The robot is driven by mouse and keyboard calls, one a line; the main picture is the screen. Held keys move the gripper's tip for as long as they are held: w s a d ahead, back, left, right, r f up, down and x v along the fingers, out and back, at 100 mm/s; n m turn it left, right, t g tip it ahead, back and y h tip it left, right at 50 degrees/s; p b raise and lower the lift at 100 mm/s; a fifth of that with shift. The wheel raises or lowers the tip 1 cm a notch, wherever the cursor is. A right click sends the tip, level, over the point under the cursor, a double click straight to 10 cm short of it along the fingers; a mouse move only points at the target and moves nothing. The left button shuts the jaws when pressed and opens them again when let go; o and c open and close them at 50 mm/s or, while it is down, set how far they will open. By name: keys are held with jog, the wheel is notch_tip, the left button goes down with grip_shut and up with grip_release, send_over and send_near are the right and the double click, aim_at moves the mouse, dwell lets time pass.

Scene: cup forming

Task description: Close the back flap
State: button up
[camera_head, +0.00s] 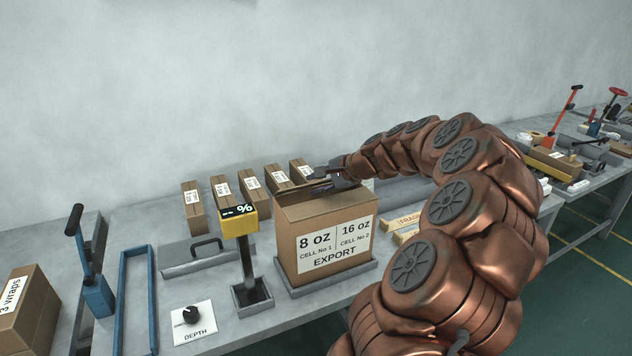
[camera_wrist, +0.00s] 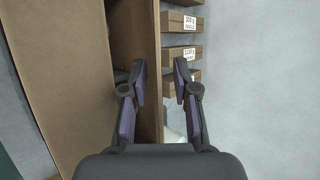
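The cardboard export box (camera_head: 325,237) stands upright on a grey tray, its printed label facing me. My gripper (camera_head: 322,180) is over its top, near the back edge. A raised flap shows at the top left of the gripper (camera_head: 290,188). In the wrist view, my gripper (camera_wrist: 160,75) is open, its two fingers apart. A broad cardboard panel (camera_wrist: 60,80) fills the left. My arm hides the box's right rear.
Several small labelled cartons (camera_head: 222,196) stand behind the box. A yellow display post (camera_head: 239,222) is close at its left. A depth dial panel (camera_head: 194,323) and a blue frame (camera_head: 138,300) lie farther left. Fragile-marked strips (camera_head: 404,222) lie at right.

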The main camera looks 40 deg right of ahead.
jog(key=shift+w+f, duration=0.2)
grip_shut()
dwell(0.4)
